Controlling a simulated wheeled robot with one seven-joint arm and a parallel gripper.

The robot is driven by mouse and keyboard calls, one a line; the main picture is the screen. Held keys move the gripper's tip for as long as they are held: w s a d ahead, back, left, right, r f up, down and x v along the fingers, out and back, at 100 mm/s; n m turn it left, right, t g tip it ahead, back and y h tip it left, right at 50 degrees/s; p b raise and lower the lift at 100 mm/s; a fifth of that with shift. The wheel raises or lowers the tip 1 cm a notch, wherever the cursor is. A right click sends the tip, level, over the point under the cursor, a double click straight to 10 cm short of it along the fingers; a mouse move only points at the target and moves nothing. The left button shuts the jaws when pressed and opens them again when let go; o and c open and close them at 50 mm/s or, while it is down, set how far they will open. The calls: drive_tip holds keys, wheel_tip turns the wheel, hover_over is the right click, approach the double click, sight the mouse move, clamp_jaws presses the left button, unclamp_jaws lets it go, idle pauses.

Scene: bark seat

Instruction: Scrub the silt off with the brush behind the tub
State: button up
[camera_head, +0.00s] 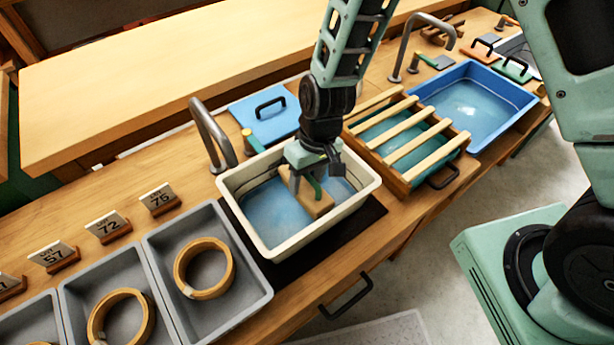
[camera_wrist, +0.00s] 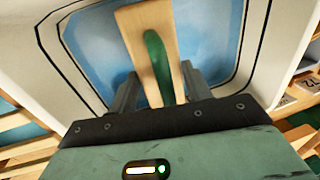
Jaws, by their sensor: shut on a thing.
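The cream tub (camera_head: 272,245) stands on the bench with blue water in it, seen also in the wrist view (camera_wrist: 90,75). My gripper (camera_head: 308,178) is inside the tub's opening, shut on the green handle of a wooden block-shaped brush (camera_head: 318,204). In the wrist view the brush (camera_wrist: 135,30) shows its wooden block and green handle between my fingers (camera_wrist: 160,90). The brush is over or in the water; its underside is hidden. Another wood-and-green tool (camera_head: 250,141) lies behind the tub. I cannot make out silt.
Grey trays (camera_head: 265,292) with wooden rings (camera_head: 204,268) and number cards (camera_head: 158,199) stand left. A tap (camera_head: 212,135) and a blue lidded board (camera_head: 262,117) are behind the tub. A slatted rack (camera_head: 405,140) and blue basin (camera_head: 520,98) stand right.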

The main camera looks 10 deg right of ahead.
drive_tip(key=shift+f+b, duration=0.55)
drive_tip(key=shift+f, duration=0.3)
drive_tip(key=shift+a, duration=0.1)
